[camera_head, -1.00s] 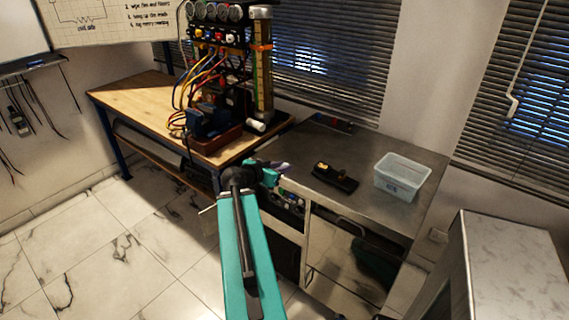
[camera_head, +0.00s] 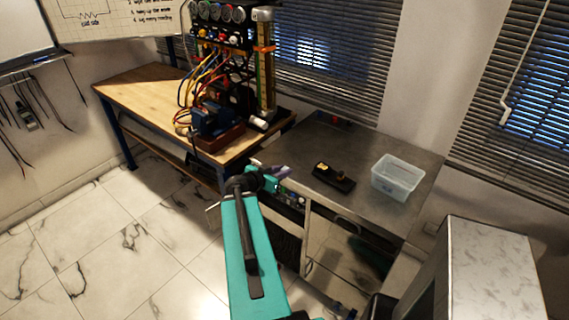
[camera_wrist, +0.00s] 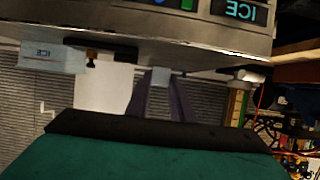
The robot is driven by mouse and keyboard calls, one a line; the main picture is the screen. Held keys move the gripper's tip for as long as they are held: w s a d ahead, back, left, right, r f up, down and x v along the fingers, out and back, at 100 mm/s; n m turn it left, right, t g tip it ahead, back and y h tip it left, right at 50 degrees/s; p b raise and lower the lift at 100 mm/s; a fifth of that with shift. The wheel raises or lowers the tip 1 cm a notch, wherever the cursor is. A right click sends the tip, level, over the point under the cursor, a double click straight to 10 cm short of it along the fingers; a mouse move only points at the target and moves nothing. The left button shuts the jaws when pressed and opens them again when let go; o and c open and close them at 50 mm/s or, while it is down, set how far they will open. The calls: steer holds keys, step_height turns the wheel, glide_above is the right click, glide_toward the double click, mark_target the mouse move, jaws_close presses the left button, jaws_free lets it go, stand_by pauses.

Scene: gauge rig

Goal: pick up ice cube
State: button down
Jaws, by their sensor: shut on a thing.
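My gripper (camera_head: 285,171) is at the front left of the metal counter (camera_head: 310,148), by its edge. In the wrist view my gripper (camera_wrist: 160,82) shows its two purple fingers shut on a small pale grey block, the ice cube (camera_wrist: 160,76), at the fingertips. In the head view the cube cannot be made out.
A black device with a yellow part (camera_head: 333,177) lies between my gripper and the bin. A wooden bench (camera_head: 140,92) with a gauge rig (camera_head: 232,70) stands to the left. A white-topped cabinet (camera_head: 490,265) is at the right. The counter's middle is mostly clear.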

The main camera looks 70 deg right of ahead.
steer(key=shift+a+r+p, duration=0.25)
steer(key=shift+a+p, duration=0.05)
steer(key=shift+p, duration=0.8)
steer(key=shift+a+f+p, duration=0.2)
steer(key=shift+a+p, duration=0.05)
steer(key=shift+p, duration=0.4)
